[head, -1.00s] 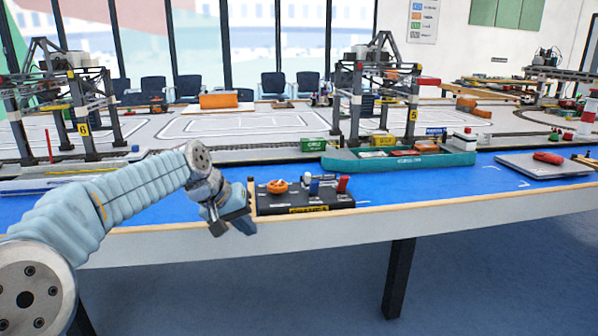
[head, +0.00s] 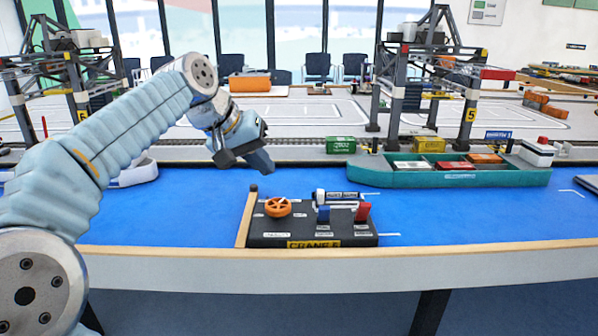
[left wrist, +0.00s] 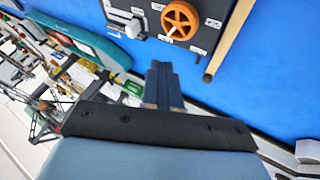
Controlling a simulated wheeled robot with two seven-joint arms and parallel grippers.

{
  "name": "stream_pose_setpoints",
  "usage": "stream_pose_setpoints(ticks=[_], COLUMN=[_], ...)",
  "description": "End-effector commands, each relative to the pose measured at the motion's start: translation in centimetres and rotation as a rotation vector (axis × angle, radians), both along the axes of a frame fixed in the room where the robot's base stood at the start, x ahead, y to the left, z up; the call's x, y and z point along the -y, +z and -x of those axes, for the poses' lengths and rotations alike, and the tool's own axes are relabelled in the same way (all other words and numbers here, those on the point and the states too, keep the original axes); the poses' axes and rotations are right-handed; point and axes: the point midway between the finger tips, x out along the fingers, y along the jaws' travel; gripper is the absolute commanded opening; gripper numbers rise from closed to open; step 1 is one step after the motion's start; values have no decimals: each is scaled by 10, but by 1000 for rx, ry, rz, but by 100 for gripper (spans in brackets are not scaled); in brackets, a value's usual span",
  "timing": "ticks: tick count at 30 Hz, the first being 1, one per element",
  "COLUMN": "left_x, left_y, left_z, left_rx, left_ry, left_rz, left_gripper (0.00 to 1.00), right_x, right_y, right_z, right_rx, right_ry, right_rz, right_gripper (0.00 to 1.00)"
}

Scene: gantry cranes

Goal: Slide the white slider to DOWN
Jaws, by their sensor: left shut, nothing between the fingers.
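The black control box (head: 290,232), marked with a yellow crane label, lies on the blue table top. The white slider (head: 320,196) is at its back, right of the orange wheel (head: 277,207). It also shows as a white knob in the left wrist view (left wrist: 134,26). Its exact setting is too small to read. My right gripper is out of view.
A teal ship (head: 455,178) with containers lies behind and right of the box. A green container (head: 340,145) and a gantry crane (head: 395,100) stand behind. A wooden strip (head: 246,220) with a dark post edges the box's left side. Blue surface in front is clear.

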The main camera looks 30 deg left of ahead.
Motion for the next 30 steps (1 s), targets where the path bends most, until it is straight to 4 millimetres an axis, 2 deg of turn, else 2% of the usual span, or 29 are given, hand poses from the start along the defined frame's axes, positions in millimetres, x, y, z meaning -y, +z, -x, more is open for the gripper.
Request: stream_pose_setpoints(ticks=[15, 21, 30], left_x=[22, 46, 54], left_y=[-79, -76, -76], left_z=[-56, -70, -75], left_rx=[-3, -1, -1], left_ry=[-3, -2, -1], left_rz=[1, -1, 0], left_gripper=[0, 0, 0], right_x=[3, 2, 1], right_y=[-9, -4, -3], right_z=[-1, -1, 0], right_rx=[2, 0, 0], right_ry=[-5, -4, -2], right_rz=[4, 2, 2], right_gripper=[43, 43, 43])
